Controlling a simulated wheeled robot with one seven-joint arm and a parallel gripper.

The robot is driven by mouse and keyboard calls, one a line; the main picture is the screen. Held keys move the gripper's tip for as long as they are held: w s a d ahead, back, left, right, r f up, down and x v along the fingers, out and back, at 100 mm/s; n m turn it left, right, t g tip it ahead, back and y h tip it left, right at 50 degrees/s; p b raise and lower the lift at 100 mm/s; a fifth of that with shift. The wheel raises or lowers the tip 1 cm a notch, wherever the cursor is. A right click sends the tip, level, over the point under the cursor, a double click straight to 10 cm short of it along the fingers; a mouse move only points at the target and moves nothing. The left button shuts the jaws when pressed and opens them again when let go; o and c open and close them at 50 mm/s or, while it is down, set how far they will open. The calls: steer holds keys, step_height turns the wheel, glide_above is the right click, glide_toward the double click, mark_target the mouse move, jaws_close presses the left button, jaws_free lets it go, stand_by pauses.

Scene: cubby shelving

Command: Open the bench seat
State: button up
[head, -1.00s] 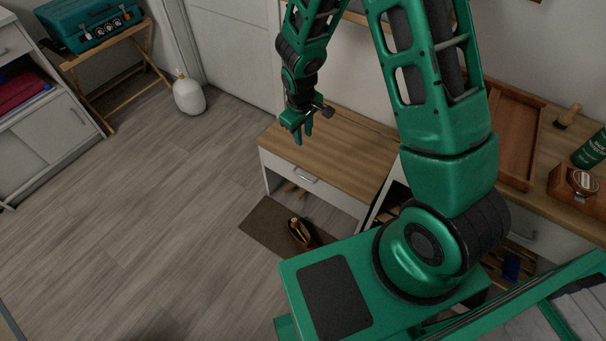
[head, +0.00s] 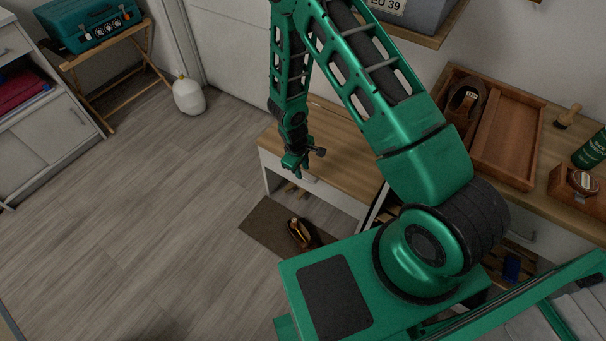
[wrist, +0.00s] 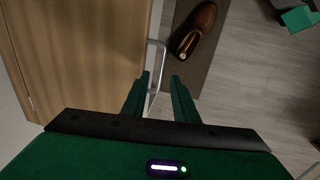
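The bench seat (head: 345,150) has a flat wooden lid over a white front, and it looks closed. In the wrist view its wooden top (wrist: 85,55) fills the left side. A silver bar handle (wrist: 157,60) stands out from its front edge. My gripper (head: 293,166) is at the bench's front, partly covering the handle in the head view. In the wrist view my gripper (wrist: 160,78) has its two fingers apart, with part of the handle showing between and just beyond the tips. Contact with the handle cannot be told.
A brown shoe (head: 300,233) lies on a dark mat (head: 262,222) before the bench. Shelving with a wooden tray (head: 507,140) is at right. A white gas bottle (head: 188,96) stands at back left. The floor at left is clear.

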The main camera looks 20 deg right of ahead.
steer(key=shift+w+d+f, duration=0.15)
steer(key=shift+d+f, duration=0.05)
steer(key=shift+f, duration=0.9)
steer(key=shift+w+d+f, duration=0.1)
steer(key=shift+d+f, duration=0.05)
steer(key=shift+f, duration=0.9)
jaws_close()
steer(key=shift+w+d+r, duration=0.1)
